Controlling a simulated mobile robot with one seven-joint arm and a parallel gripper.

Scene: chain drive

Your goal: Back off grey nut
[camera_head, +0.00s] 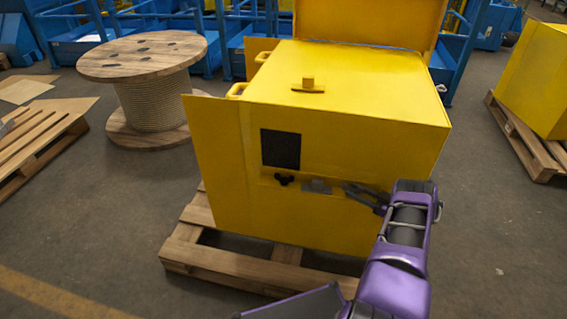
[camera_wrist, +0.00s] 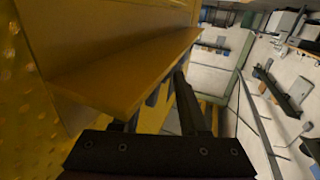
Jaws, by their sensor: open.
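The grey nut cannot be told apart clearly in either view. A small grey part (camera_head: 317,186) sits low on the front of the yellow housing (camera_head: 350,150), and a black three-lobed knob (camera_head: 284,180) is left of it. My gripper (camera_head: 355,190) is at the front of the housing, just right of the grey part in the picture. In the wrist view my gripper (camera_wrist: 165,95) has its two dark fingers apart, beside a yellow ledge (camera_wrist: 130,75). A grey patch shows between the fingers; I cannot tell what it is.
The housing stands on a wooden pallet (camera_head: 235,268) and has a black square panel (camera_head: 280,149) on its front. A wooden cable reel (camera_head: 150,90) stands at the left, another yellow box (camera_head: 535,80) at the right.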

